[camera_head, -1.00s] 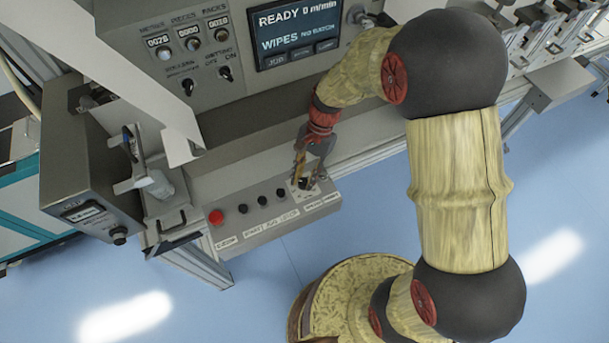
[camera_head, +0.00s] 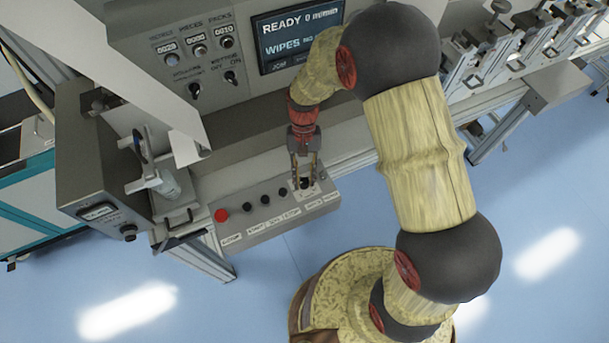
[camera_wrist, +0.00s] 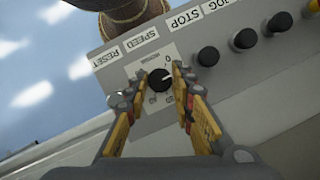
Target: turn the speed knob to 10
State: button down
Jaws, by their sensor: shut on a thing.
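The speed knob (camera_wrist: 158,80) is small, round and black, on a pale dial plate (camera_wrist: 136,68) at one end of the grey button panel, beside the SPEED label (camera_wrist: 138,39). A 0 is printed near it; other dial marks are too small to read, and I cannot tell the exact setting. My gripper (camera_wrist: 160,77) is shut on the knob, with one finger on each side. In the head view my gripper (camera_head: 304,180) points down at the panel's right end, and its fingers mostly hide the knob.
Several black buttons (camera_head: 266,199) and a red button (camera_head: 221,215) stand in a row left of the knob. The screen (camera_head: 297,36) above reads READY, 0 m/min. Blue floor is open in front.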

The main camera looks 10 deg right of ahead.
dwell(0.4)
jog(key=c, duration=1.5)
grip_release()
jog(key=shift+c, duration=0.2)
jog(key=v, duration=1.2)
jog(key=shift+a, duration=0.1)
jog(key=s+d+r+t+b, duration=0.2)
jog(key=s+d+r+t, duration=0.3)
jog(key=s+r, duration=0.3)
jog(key=s+d+r+n+t+b, duration=0.1)
jog(key=s+d+r+t+b, duration=0.2)
jog(key=s+d+r+t, duration=0.2)
jog(key=s+d+r, duration=0.1)
jog(key=s+r, duration=0.2)
jog(key=s, duration=0.1)
jog(key=shift+s+d+h+b, duration=0.25)
jog(key=shift+d+h+b, duration=0.05)
jog(key=shift+b, duration=0.05)
